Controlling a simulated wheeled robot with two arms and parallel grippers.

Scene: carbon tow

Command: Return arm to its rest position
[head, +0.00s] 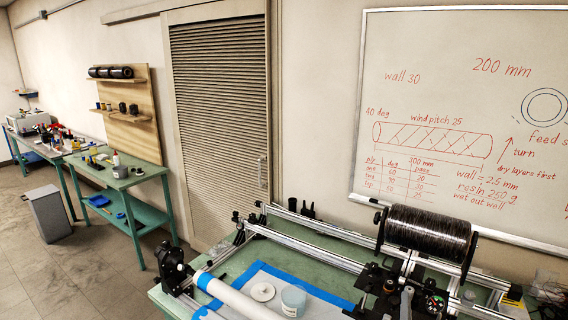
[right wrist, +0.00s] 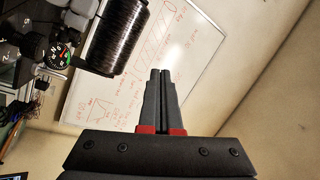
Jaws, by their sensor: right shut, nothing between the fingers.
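My right gripper (right wrist: 162,72) shows in the right wrist view with its two grey fingers together and nothing between them. It points toward the whiteboard, apart from the spool of black carbon tow, which is to the left in that view (right wrist: 117,36). In the head view the spool (head: 430,233) sits on the winding machine (head: 320,238) at the right. I cannot make out the right gripper clearly in the head view. My left gripper is in neither view.
A dial gauge (right wrist: 60,57) is near the spool. The whiteboard (head: 480,60) hangs behind. Open floor (head: 95,265) lies left.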

